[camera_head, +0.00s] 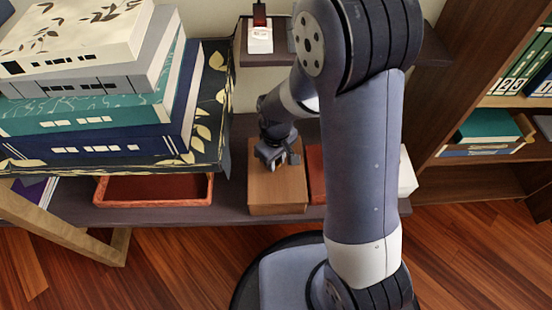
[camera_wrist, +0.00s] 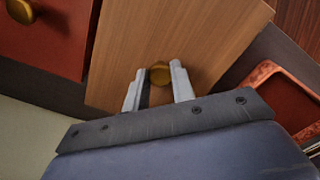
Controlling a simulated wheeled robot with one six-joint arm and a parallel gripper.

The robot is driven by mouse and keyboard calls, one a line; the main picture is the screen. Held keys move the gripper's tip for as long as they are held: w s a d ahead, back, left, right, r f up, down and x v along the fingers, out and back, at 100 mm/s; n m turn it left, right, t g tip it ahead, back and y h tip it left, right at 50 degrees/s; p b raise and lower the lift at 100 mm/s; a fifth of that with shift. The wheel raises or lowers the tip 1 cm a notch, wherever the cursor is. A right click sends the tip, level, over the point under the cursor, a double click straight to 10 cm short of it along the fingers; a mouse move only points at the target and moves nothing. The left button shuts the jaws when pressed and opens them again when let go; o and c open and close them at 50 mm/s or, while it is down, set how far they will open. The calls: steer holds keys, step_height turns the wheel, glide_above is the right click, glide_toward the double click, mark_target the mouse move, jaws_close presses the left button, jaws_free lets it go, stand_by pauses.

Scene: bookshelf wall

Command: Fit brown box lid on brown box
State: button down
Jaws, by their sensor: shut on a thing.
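My gripper (camera_head: 278,160) is over the brown lid (camera_head: 270,183) on the low shelf and is shut on its round gold knob. In the wrist view my gripper's fingers (camera_wrist: 155,80) stand either side of the gold knob (camera_wrist: 160,72), with the brown wood lid (camera_wrist: 200,35) filling the middle. The brown box (camera_head: 277,210) shows below the lid in the head view. The lid looks flat and lined up with the box. I cannot tell whether a small gap is between them.
A red box (camera_head: 316,172) with a gold knob (camera_wrist: 20,10) stands close on the right. A red tray (camera_head: 120,190) lies to the left. A white box (camera_head: 407,178) is partly hidden behind my arm.

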steer(key=shift+f, duration=0.15)
steer(key=c, duration=1.1)
jaws_free()
step_height(320, 180, up, 11)
steer(key=p, duration=0.4)
step_height(320, 180, down, 11)
steer(key=b, duration=0.4)
steer(key=shift+r+p, duration=0.3)
steer(key=shift+r, duration=0.15)
steer(key=shift+f, duration=0.15)
